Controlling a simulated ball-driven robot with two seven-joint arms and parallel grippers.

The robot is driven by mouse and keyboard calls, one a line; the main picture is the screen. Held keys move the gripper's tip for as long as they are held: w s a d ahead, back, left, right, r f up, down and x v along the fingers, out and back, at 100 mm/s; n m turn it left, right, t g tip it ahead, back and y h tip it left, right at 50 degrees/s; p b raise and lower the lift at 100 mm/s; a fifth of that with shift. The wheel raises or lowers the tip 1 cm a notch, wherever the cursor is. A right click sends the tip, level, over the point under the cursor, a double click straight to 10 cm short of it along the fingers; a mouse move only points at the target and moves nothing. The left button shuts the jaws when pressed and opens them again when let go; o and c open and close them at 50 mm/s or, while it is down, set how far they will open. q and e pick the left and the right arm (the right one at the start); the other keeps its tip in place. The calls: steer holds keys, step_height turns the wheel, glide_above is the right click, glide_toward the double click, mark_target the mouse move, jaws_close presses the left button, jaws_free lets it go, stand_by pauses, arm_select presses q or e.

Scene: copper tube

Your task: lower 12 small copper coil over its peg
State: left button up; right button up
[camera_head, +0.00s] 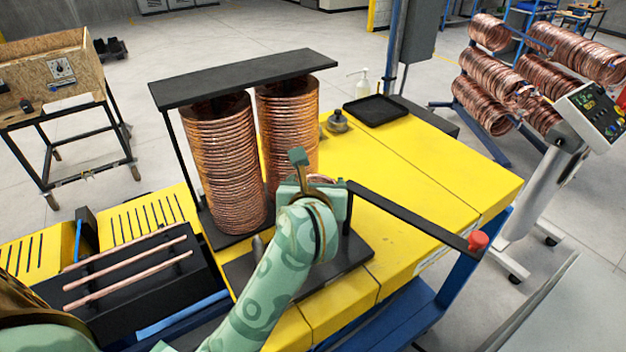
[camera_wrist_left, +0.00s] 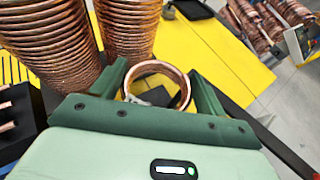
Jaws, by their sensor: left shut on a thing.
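My left gripper (camera_head: 320,183) is over the black plate on the yellow bench. In the left wrist view, a small copper coil (camera_wrist_left: 184,88) sits between its two green fingers (camera_wrist_left: 160,86). The coil's round opening faces the camera. In the head view, the gripper and wrist hide most of the coil. A short grey peg-like post (camera_head: 258,246) stands on the black plate (camera_head: 352,262), left of my wrist. I cannot tell whether the coil is around any peg, or whether it touches the plate. My right gripper is not in view.
Two tall copper coil stacks (camera_head: 225,165) stand in a black frame (camera_head: 235,80) behind the gripper. A black bar with a red knob (camera_head: 478,240) extends right. Copper rods (camera_head: 125,280) lie at the left. The bench's right part (camera_head: 440,180) is clear.

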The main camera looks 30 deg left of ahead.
arm_select(q)
steer(key=f+b, duration=0.2)
steer(key=f, duration=0.1)
steer(key=f+b, duration=0.1)
steer(key=f, duration=0.1)
steer(key=shift+w+a+b, duration=0.15)
steer(key=shift+a+b, duration=0.15)
steer(key=shift+a, duration=0.05)
step_height(320, 180, down, 4)
steer(key=b, duration=0.4)
steer(key=shift+d+f, duration=0.1)
steer(key=shift+f, duration=0.15)
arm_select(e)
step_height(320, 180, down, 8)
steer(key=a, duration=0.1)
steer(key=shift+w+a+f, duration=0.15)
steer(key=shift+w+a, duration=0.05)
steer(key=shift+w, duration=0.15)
arm_select(q)
steer(key=shift+r, duration=0.1)
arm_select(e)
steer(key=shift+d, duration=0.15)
arm_select(q)
steer(key=o, duration=1.1)
